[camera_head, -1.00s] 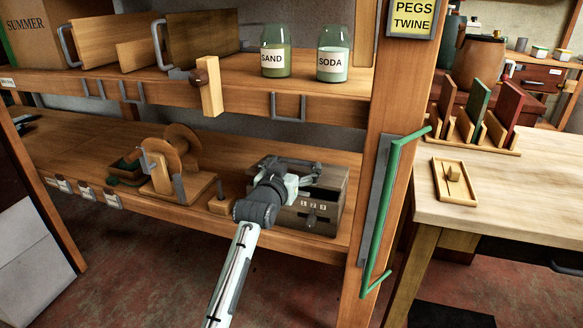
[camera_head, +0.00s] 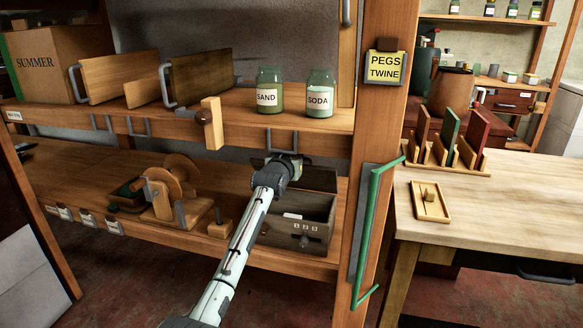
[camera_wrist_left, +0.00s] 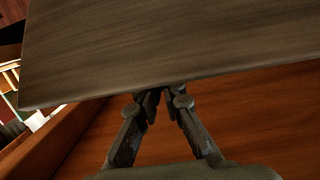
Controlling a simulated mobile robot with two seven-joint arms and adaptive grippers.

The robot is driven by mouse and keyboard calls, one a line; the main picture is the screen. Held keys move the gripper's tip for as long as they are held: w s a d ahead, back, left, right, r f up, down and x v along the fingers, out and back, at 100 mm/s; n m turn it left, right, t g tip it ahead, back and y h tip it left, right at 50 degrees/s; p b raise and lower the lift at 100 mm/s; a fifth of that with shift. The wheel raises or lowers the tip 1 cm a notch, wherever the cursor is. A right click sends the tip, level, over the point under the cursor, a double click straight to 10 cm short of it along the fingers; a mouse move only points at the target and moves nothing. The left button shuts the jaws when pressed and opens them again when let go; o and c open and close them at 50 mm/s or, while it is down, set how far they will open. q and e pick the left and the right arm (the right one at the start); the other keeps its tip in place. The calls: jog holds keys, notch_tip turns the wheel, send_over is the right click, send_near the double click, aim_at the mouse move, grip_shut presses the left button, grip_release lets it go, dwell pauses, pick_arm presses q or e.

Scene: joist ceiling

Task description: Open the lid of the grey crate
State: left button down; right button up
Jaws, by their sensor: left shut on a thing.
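The grey crate (camera_head: 308,232) stands on the lower shelf at its right end, in the head view. Its front has a small latch and a number plate. Its lid (camera_head: 318,178) is raised at the back and the crate's inside shows, with a small white thing in it. My left gripper (camera_head: 284,163) is above the crate at the lid; its fingertips are hidden in the head view. In the left wrist view the fingers (camera_wrist_left: 162,96) are closed together at the edge of the lid (camera_wrist_left: 170,45). My right gripper is not in view.
A wooden reel stand (camera_head: 175,195) and a small block (camera_head: 221,229) are left of the crate. The upper shelf (camera_head: 240,122) with jars is close above the lid. A post with a green handle (camera_head: 375,225) stands at the right.

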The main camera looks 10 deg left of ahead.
pick_arm(q)
jog(key=c, duration=2.2)
grip_release()
jog(key=shift+w+d+f, duration=0.1)
jog(key=shift+w+f, duration=0.05)
jog(key=shift+f, duration=0.25)
jog(key=o, duration=2.1)
jog(key=shift+a+f, duration=0.1)
jog(key=shift+a, duration=0.15)
jog(key=s, duration=0.4)
jog(key=s+r, duration=0.1)
jog(key=s, duration=0.7)
jog(key=shift+a+r, duration=0.2)
jog(key=shift+r, duration=0.1)
